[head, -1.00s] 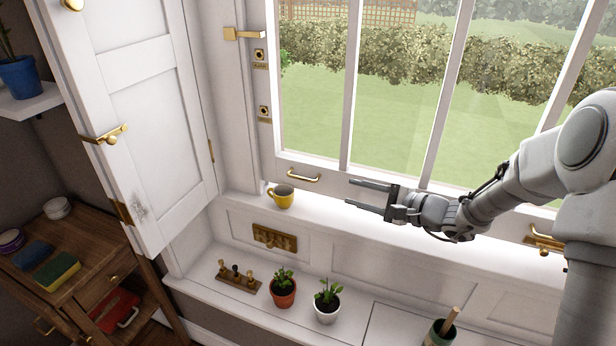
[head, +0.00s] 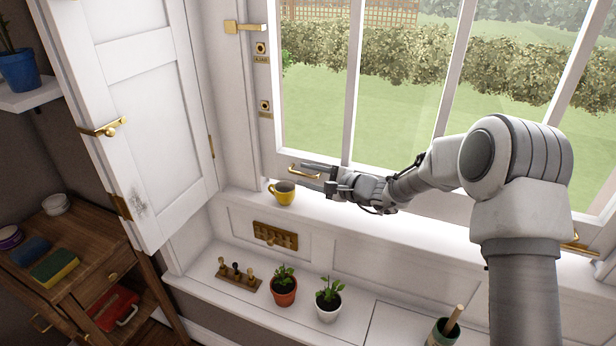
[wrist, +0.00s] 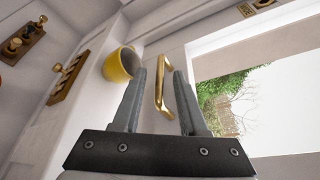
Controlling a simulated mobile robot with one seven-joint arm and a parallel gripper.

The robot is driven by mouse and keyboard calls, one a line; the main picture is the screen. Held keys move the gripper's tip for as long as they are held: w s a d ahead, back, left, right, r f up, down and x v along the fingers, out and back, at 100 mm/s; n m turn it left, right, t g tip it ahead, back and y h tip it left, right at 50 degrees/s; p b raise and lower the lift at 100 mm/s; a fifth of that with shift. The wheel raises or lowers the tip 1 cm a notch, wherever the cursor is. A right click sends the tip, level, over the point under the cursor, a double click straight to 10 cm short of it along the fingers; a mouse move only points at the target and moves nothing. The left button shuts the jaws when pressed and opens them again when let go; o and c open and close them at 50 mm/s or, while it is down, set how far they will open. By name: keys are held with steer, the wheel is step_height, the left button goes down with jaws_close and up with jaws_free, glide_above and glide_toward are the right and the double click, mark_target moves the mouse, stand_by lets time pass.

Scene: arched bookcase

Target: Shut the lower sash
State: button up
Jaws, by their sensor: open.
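The lower sash (head: 400,185) is a white window frame with tall panes, and its bottom rail stands just above the sill. A brass pull handle (head: 303,172) is fixed on the left part of that rail. My gripper (head: 303,174) is open beside the handle in the head view. In the wrist view the brass handle (wrist: 163,85) lies between the two open fingers (wrist: 160,75), seemingly at or just beyond their tips. I cannot tell whether either finger touches it. A second brass fitting (head: 576,244) sits at the rail's right, partly hidden by my arm.
A yellow mug (head: 283,192) stands on the sill close to my fingers; it also shows at the left finger in the wrist view (wrist: 122,65). Two potted plants (head: 327,299) stand on the lower ledge. A white shutter (head: 155,120) stands open at left.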

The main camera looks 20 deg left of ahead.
jaws_close()
stand_by(1.4)
